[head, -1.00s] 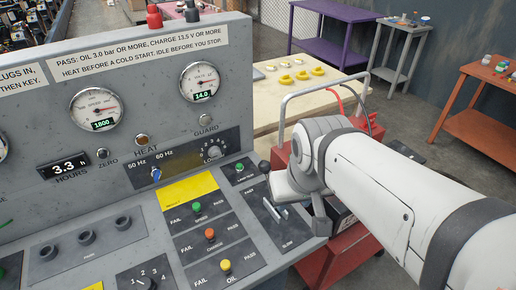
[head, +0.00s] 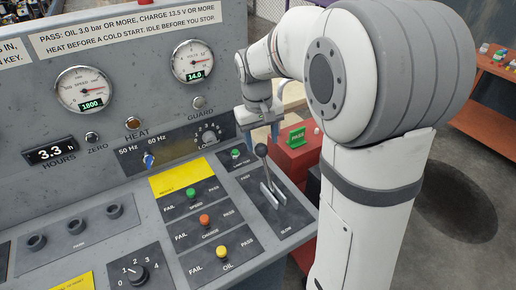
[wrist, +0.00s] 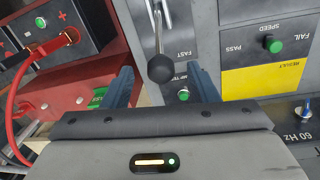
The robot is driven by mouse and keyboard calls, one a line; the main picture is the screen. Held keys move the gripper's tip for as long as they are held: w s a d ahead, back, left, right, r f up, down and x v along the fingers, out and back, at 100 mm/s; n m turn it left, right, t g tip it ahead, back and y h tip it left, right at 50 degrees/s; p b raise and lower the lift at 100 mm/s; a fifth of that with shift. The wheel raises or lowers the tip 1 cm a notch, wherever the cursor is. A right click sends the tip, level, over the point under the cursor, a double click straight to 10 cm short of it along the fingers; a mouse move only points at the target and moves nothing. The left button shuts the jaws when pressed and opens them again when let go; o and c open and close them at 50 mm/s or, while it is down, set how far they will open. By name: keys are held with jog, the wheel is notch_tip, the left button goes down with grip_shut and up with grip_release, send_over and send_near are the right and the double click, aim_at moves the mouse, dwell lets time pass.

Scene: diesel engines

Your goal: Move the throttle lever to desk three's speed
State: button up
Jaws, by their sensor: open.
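The throttle lever (head: 261,151) has a black ball knob on a metal stem. It rises from a slotted plate (head: 285,217) marked FAST at the far end and SLOW at the near end, and stands near the FAST end. In the wrist view the knob (wrist: 161,68) shows between the fingertips, with gaps on both sides. My gripper (head: 262,126) is open just above and behind the knob; its blue fingers also show in the wrist view (wrist: 160,80). Contact with the lever is not visible. The speed gauge (head: 85,90) reads 1800.
A 50/60 Hz switch (head: 149,160), a load knob (head: 208,134) and result switches (head: 204,220) lie left of the lever. A numbered selector (head: 134,274) is at the front. A red cart (head: 296,155) with a green PASS tag stands right of the desk.

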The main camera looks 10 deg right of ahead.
aim_at(263, 156)
jog(key=shift+w+f, duration=0.2)
jog(key=shift+f, duration=0.15)
jog(key=f, duration=0.7)
jog(key=shift+w+d+f+p, duration=0.1)
jog(key=shift+d+f+p, duration=0.1)
jog(key=shift+d+p, duration=0.15)
jog(key=shift+c, duration=0.5)
grip_shut()
